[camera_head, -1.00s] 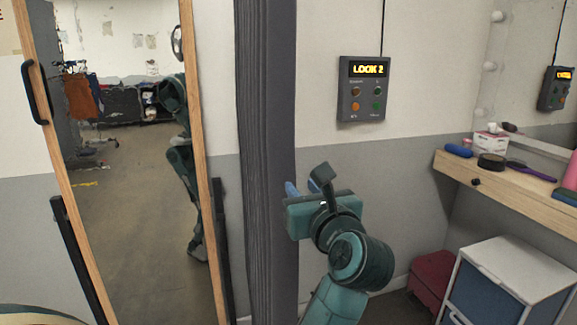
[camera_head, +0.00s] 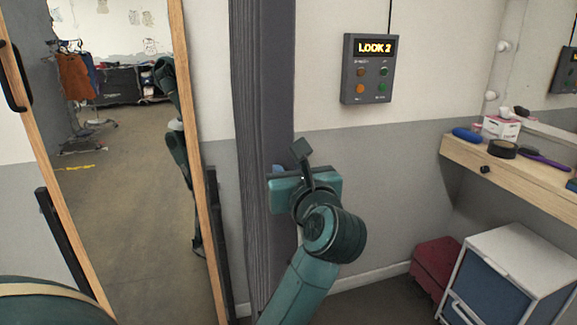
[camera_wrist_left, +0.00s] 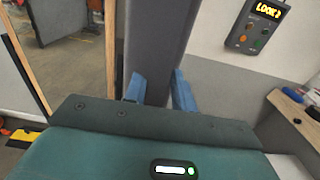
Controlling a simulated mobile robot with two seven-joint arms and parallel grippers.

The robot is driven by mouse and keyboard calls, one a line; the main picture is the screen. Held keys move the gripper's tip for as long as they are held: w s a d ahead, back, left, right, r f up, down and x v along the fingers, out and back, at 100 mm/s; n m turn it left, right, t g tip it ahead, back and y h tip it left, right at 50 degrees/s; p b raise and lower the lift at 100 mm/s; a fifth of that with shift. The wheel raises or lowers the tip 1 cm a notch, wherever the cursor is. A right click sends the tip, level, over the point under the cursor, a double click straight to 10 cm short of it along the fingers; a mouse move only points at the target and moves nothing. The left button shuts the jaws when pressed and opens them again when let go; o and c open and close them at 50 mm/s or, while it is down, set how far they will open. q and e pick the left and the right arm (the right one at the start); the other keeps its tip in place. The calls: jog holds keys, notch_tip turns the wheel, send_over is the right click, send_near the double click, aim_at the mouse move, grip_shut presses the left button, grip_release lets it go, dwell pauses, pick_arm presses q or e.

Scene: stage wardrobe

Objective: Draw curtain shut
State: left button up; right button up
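The curtain (camera_head: 264,120) is a dark grey, pleated bundle hanging as a narrow upright column in the middle of the head view. My left gripper (camera_head: 279,170) is at its right side, with the fingertips mostly hidden by the gripper body and the curtain. In the left wrist view, the two blue fingers (camera_wrist_left: 158,88) stand well apart, with the grey curtain (camera_wrist_left: 157,35) showing between and beyond them. The gripper looks open; whether a finger touches the cloth I cannot tell. My right gripper is not in view.
A wood-framed mirror (camera_head: 130,190) stands left of the curtain. A control box (camera_head: 368,69) reading "LOOK 2" hangs on the wall at right.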

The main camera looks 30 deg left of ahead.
pick_arm(q)
grip_shut()
jog(key=shift+d+f, duration=0.1)
dwell(0.5)
